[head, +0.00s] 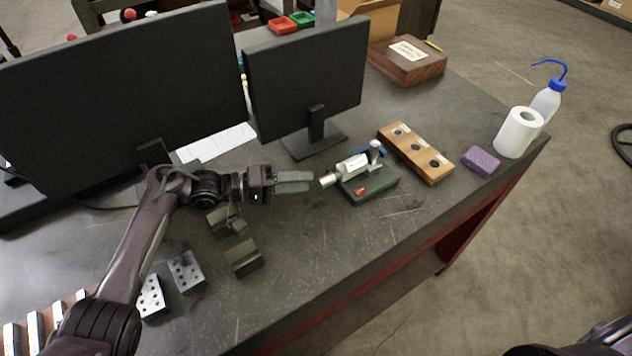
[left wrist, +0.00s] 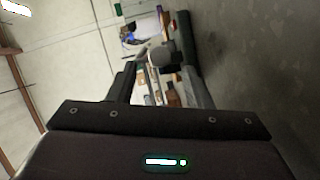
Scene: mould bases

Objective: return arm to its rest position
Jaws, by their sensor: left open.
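My left arm comes in from the left over the dark workbench (head: 330,240). My left gripper (head: 312,181) points to the right above the bench, and its fingers appear empty. A green-based fixture (head: 370,186) with a white and silver cylinder sits just to the right of the fingertips. I cannot tell whether they touch it, but a small gap appears. My right gripper is not in view.
Two monitors (head: 305,80) stand behind the arm. Metal blocks (head: 243,257) and drilled plates (head: 186,271) lie below it. A wooden block with holes (head: 416,153), a purple sponge (head: 481,161), a paper roll (head: 518,133) and a wash bottle (head: 547,100) are at the right. The bench front is clear.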

